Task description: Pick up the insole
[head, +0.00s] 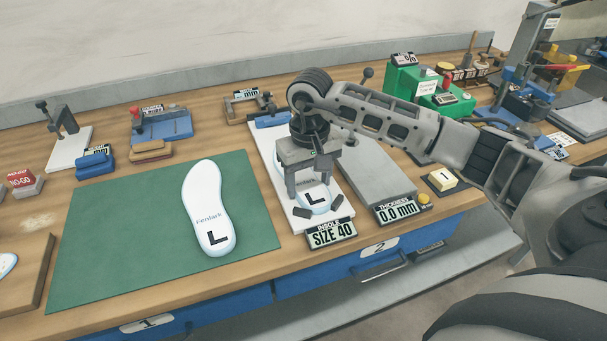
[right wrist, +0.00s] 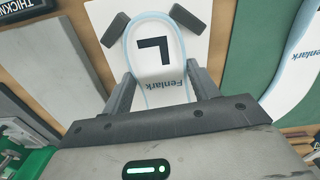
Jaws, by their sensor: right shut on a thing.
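A white insole marked "L" and "Fenlark" (head: 319,199) lies on the white sizing board (head: 268,153) labelled "INSOLE SIZE 40". My right gripper (head: 311,193) is over it from above, shut on its sides. In the right wrist view the insole (right wrist: 154,48) sits between the two fingers (right wrist: 156,85), its rounded end pointing away between two dark stops. Most of its far part is hidden by my gripper in the head view. A second white "L" insole (head: 205,200) lies on the green mat (head: 110,225). My left gripper is not in view.
A grey thickness plate (head: 372,172) reading 0.0 mm stands right of the board, with a green machine (head: 415,82) behind. Small gauges and fixtures (head: 160,125) line the back of the wooden bench. Much of the green mat is bare.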

